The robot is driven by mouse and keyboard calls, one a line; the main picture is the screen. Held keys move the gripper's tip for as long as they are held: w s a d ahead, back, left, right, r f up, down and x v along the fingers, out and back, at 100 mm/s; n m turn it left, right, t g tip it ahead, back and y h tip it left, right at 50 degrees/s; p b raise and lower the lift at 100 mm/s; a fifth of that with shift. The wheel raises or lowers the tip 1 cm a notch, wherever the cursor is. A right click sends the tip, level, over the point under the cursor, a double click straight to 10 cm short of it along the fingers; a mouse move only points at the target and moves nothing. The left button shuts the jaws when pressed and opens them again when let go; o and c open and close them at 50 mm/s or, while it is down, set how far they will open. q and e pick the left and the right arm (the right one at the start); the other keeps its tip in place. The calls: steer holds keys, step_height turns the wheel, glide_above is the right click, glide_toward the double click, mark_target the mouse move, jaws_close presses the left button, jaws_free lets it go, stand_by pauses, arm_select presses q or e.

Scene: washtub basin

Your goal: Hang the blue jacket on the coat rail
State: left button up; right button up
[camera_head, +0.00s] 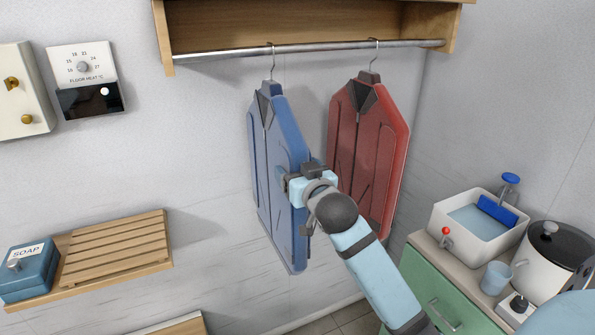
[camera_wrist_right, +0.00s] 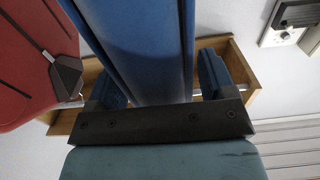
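The blue jacket (camera_head: 268,150) hangs upright below the coat rail (camera_head: 320,47). Its hook (camera_head: 272,60) appears to be over the rail, left of the red jacket's hook. My right gripper (camera_head: 302,185) is at the blue jacket's right-hand edge and hides part of it. In the right wrist view the fingers of my right gripper (camera_wrist_right: 165,85) are wide apart, one on each side of the blue jacket (camera_wrist_right: 145,45). A narrow gap shows beside the right-hand finger. My left gripper is out of view.
A red jacket (camera_head: 365,135) hangs close on the right. A wooden shelf (camera_head: 165,35) encloses the rail. A slatted wooden shelf (camera_head: 115,250) with a soap box (camera_head: 27,272) is lower left. A washbasin (camera_head: 470,235), cup (camera_head: 496,278) and white pot (camera_head: 550,265) stand on the green cabinet.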

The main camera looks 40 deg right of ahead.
steer(key=shift+f, duration=0.1)
steer(key=p+v, duration=0.3)
steer(key=v, duration=1)
steer(key=shift+s, duration=0.4)
steer(key=a+f+n+g+y, duration=0.15)
steer(key=a+f, duration=0.25)
steer(key=f, duration=0.5)
steer(key=a+f+n+g+y, duration=0.1)
steer(key=a+f+n+y, duration=0.15)
steer(key=f, duration=0.55)
steer(key=s+a+f+g+y, duration=0.1)
steer(key=s+a+f, duration=0.2)
steer(key=f, duration=0.3)
steer(key=s+a+f+n+g+y, duration=0.1)
steer(key=s+a+f, duration=0.3)
steer(key=f, duration=0.2)
steer(key=s+a+f+g+y, duration=0.1)
steer(key=s+a+f+g, duration=0.1)
steer(key=f, duration=0.5)
steer(key=shift+s+a+n+y, duration=0.3)
steer(key=shift+s+a+n, duration=0.1)
steer(key=shift+s+a, duration=0.5)
